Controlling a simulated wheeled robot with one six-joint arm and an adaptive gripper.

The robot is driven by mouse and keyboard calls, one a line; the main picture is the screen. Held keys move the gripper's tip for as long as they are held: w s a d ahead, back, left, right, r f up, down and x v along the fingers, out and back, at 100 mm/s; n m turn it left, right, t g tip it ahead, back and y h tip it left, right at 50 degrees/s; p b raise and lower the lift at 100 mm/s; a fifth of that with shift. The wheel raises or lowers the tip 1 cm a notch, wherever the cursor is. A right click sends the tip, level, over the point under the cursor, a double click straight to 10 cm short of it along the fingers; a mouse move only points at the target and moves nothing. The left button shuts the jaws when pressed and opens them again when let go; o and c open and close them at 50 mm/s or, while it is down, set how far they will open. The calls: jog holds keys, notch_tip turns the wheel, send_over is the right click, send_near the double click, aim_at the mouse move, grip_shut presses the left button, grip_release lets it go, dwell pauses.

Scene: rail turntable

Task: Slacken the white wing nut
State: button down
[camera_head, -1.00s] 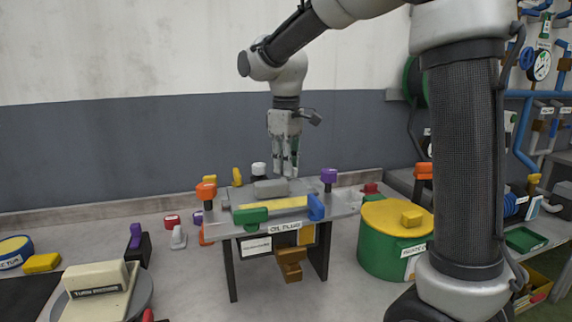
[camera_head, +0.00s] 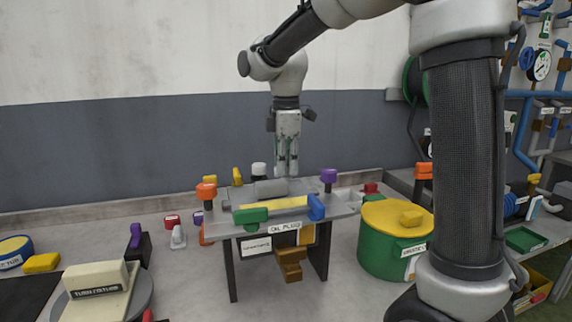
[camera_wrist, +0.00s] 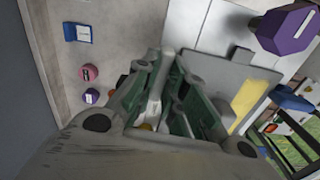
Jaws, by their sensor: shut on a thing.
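My gripper (camera_head: 287,170) points straight down just behind the grey stand marked OIL PLUG (camera_head: 243,215). In the wrist view its green-lined fingers (camera_wrist: 160,112) are closed in on a narrow pale piece (camera_wrist: 154,108), which I take to be the white wing nut. Most of it is hidden between the fingers, and I cannot make out its wings. In the head view the fingertips hide it. A white-capped dark post (camera_head: 259,168) stands left of the fingertips, apart from them.
Around the stand top are an orange knob (camera_head: 206,190), a purple knob (camera_head: 328,175), a green handle (camera_head: 251,216) and a blue block (camera_head: 316,207). A green drum with a yellow lid (camera_head: 392,217) stands to the right. The wall is behind.

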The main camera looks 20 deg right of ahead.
aim_at(287, 166)
jog(key=shift+n, duration=0.4)
jog(key=c, duration=1.5)
grip_release()
notch_tip(287, 166, up, 12)
jog(key=s+d+f+m+t, duration=0.1)
jog(key=s+d+f+m, duration=0.3)
jog(key=s, duration=0.4)
jog(key=s+d+f+m+t, duration=0.2)
jog(key=s+d+f+m, duration=0.2)
jog(key=s+d+m, duration=0.2)
jog(key=s+d+f+m+t, duration=0.1)
jog(key=s+d+f+m, duration=0.3)
jog(key=s+m, duration=0.3)
jog(key=shift+s+d+f+m, duration=0.1)
jog(key=shift+s+d+m, duration=0.1)
jog(key=shift+s, duration=0.3)
jog(key=shift+s+d+f+m, duration=0.1)
jog(key=shift+s+d+f, duration=0.05)
jog(key=shift+s, duration=0.4)
jog(key=shift+s+d+f+m, duration=0.1)
jog(key=shift+s+d, duration=0.1)
jog(key=shift+s, duration=0.3)
